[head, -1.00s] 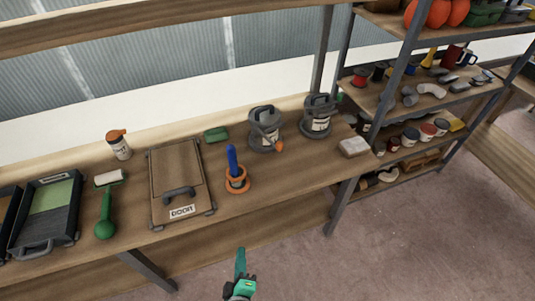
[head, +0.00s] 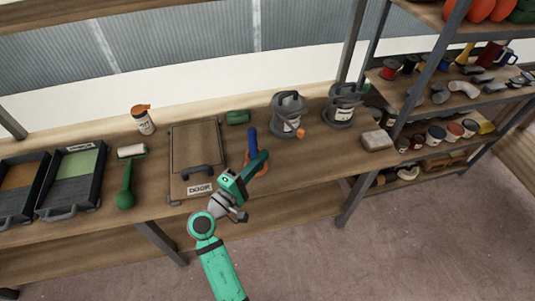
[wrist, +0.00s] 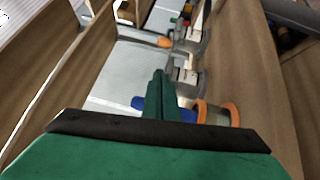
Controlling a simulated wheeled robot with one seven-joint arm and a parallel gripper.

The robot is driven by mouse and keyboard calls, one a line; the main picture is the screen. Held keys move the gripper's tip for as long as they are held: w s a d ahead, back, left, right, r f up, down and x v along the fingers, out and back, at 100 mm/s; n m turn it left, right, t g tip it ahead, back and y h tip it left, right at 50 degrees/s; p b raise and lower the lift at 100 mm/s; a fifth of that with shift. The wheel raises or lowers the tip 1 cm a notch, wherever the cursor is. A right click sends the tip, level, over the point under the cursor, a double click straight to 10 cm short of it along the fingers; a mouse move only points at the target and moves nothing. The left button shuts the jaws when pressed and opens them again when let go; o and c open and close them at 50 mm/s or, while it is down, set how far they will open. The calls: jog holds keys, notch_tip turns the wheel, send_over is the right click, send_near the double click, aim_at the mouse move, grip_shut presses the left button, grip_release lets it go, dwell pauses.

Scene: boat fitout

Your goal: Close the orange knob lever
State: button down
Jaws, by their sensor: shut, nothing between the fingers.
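A grey canister (head: 285,110) with a white label stands on the bench in the head view. An orange knob (head: 300,132) on a lever sits low on its front right side. A second grey canister (head: 343,107) stands to its right. My gripper (head: 264,156) is shut and empty, in front of the canister and to the lower left of the knob. It partly covers a blue handle in an orange ring (head: 253,160). In the wrist view the closed fingers (wrist: 160,76) point toward the grey canisters (wrist: 187,77).
A board marked "DOOR" (head: 183,152) lies left of the gripper, with a green roller (head: 125,182) and trays (head: 75,178) further left. A grey-white block (head: 376,140) is at the bench's right end. Shelves (head: 445,90) stand at right.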

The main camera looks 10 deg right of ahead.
jog(key=s+d+x, duration=0.1)
jog(key=s+x, duration=0.1)
jog(key=x, duration=0.9)
jog(key=shift+d, duration=0.4)
jog(key=shift+d+y, duration=0.15)
jog(key=shift+y, duration=0.15)
